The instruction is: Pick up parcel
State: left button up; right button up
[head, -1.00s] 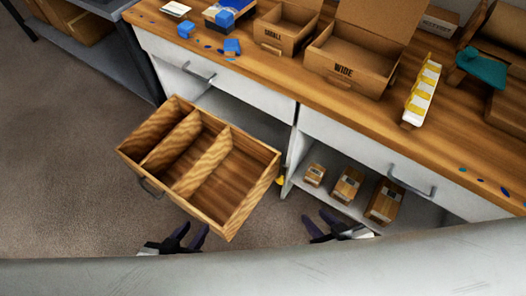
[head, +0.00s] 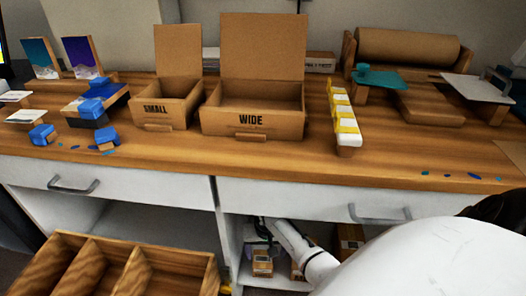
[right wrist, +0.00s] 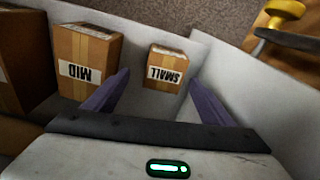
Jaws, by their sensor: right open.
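The parcel marked SMALL (right wrist: 166,66) stands on the shelf, upside down in the right wrist view. It lies ahead of my right gripper (right wrist: 161,80), roughly between the two open dark purple fingers; contact cannot be seen. A larger parcel marked MID (right wrist: 87,58) stands to its left, beside the left finger. Part of a third brown parcel (right wrist: 12,60) shows at the far left. In the head view my right arm reaches into the open shelf below the counter, and a small parcel (head: 262,265) shows under the gripper. My left gripper is out of view.
An open wooden drawer with dividers (head: 135,270) is at lower left. The counter above carries open boxes marked SMALL (head: 155,110) and WIDE (head: 238,121), and a paper roll (head: 405,46). A yellow knob-like item (right wrist: 285,10) shows at upper right of the wrist view.

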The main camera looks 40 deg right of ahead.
aim_at(263, 260)
jog(key=shift+w+f+m+g+b, duration=0.3)
jog(key=shift+w+f, duration=0.1)
jog(key=shift+f, duration=0.05)
jog(key=shift+a+f+b, duration=0.15)
jog(key=shift+b, duration=0.15)
jog(key=shift+w+f+y+b, duration=0.1)
jog(key=shift+f+y+b, duration=0.25)
jog(key=shift+f, duration=0.2)
jog(key=f+b, duration=0.2)
jog(key=f, duration=0.1)
jog(key=f+b, duration=0.1)
jog(key=f, duration=0.1)
jog(key=shift+s+a, duration=0.2)
jog(key=shift+s, duration=0.1)
jog(key=shift+f+b, duration=0.35)
jog(key=shift+b, duration=0.1)
jog(key=shift+f, duration=0.1)
jog(key=c, duration=1.2)
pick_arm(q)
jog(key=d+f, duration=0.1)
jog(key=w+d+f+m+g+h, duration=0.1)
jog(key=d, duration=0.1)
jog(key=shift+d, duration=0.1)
pick_arm(e)
jog(key=shift+c, duration=0.7)
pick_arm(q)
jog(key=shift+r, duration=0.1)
pick_arm(e)
jog(key=shift+r, duration=0.2)
